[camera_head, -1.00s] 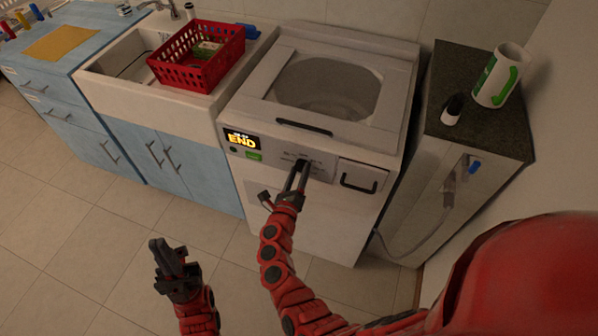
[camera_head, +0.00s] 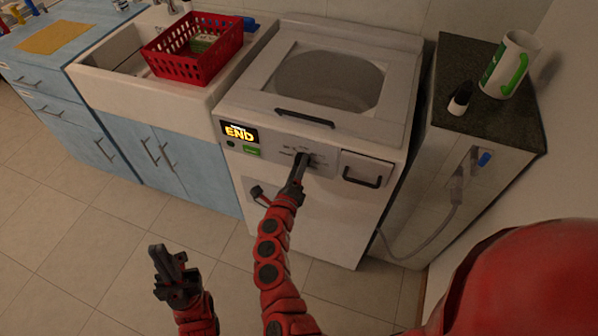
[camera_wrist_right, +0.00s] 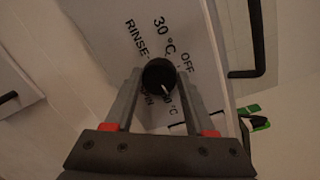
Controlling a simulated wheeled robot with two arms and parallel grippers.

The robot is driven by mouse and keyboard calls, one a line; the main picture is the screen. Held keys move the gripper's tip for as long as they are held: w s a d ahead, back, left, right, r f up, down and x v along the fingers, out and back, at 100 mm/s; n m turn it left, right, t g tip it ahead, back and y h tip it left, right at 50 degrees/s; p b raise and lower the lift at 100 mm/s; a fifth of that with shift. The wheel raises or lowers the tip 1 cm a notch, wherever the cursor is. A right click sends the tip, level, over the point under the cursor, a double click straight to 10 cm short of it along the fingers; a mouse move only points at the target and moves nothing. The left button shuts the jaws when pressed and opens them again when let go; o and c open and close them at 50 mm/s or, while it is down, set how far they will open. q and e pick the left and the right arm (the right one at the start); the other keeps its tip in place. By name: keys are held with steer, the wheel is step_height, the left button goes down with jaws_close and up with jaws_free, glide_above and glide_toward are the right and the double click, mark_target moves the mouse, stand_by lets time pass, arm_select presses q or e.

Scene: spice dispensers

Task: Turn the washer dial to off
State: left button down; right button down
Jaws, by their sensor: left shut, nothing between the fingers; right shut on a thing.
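The white washer (camera_head: 330,215) stands in the middle of the head view, its display (camera_head: 239,133) reading END. Its black dial (camera_wrist_right: 158,76) shows in the right wrist view between my right gripper's fingers, with a white pointer mark. Labels around it read OFF, 30 °C and RINSE. The pointer is toward the lower right in that view, away from the OFF label (camera_wrist_right: 188,60). My right gripper (camera_head: 300,166) is shut on the dial at the front panel. My left gripper (camera_head: 163,262) is shut and empty, low over the floor, away from the washer.
A red basket (camera_head: 192,50) sits on the sink (camera_head: 110,88) left of the washer. The washer's drawer handle (camera_head: 362,176) is just right of my right gripper. The floor in front is free.

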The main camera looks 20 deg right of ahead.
steer(key=shift+a+f+n+g+h+p, duration=0.1)
steer(key=shift+n+g+h+p, duration=0.2)
steer(key=shift+n+p, duration=2.65)
steer(key=shift+f+n+g+h+p, duration=0.3)
steer(key=shift+n+p, duration=1.05)
steer(key=shift+n, duration=3.1)
steer(key=shift+r, duration=0.15)
steer(key=shift+c, duration=1.2)
jaws_free()
steer(key=b+v, duration=0.2)
steer(key=v, duration=1.5)
steer(key=shift+a+r+b, duration=0.15)
steer(key=shift+r+b, duration=0.15)
steer(key=shift+b, duration=0.1)
